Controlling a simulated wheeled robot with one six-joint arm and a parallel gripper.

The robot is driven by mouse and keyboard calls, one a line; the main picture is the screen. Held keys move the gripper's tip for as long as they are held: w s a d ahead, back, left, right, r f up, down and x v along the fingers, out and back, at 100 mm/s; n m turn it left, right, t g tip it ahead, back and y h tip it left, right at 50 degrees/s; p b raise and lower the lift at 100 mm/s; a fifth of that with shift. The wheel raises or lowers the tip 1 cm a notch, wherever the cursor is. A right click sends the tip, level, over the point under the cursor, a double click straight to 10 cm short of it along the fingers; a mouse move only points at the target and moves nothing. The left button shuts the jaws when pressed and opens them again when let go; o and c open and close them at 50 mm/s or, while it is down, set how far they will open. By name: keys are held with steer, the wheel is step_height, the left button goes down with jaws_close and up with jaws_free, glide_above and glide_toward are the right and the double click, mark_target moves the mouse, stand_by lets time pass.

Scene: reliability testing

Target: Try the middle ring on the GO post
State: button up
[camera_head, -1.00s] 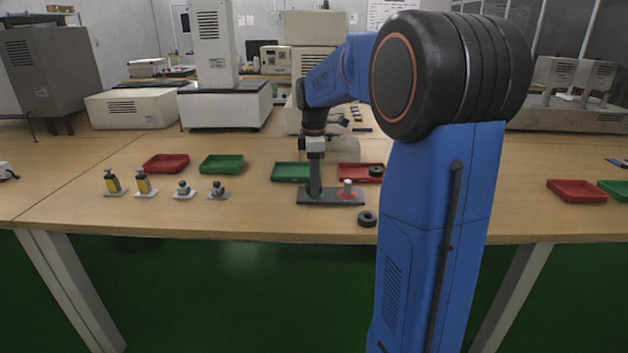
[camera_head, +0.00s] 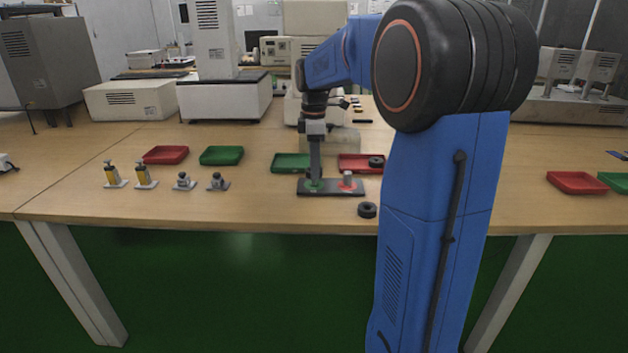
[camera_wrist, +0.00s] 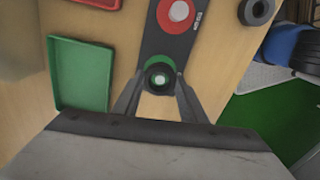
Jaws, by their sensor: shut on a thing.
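My gripper (camera_head: 315,182) points down at the green-marked end of a dark gauge plate (camera_head: 331,193). In the wrist view its fingers (camera_wrist: 158,88) are shut on a small dark ring (camera_wrist: 149,73). The pale top of the GO post (camera_wrist: 159,80) shows inside the ring's hole, with the green mark around it. How far down the post the ring sits cannot be told. The red-marked post (camera_head: 347,178) stands bare at the plate's other end. A dark ring (camera_head: 367,210) lies on the table in front, and another (camera_head: 376,162) is at the red tray.
A green tray (camera_head: 282,168) and a red tray (camera_head: 352,168) lie just behind the plate. Several small gauges stand to the left, before another red tray (camera_head: 165,155) and green tray (camera_head: 221,155). The table's front edge is close.

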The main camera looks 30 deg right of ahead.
steer(key=shift+r, duration=2.2)
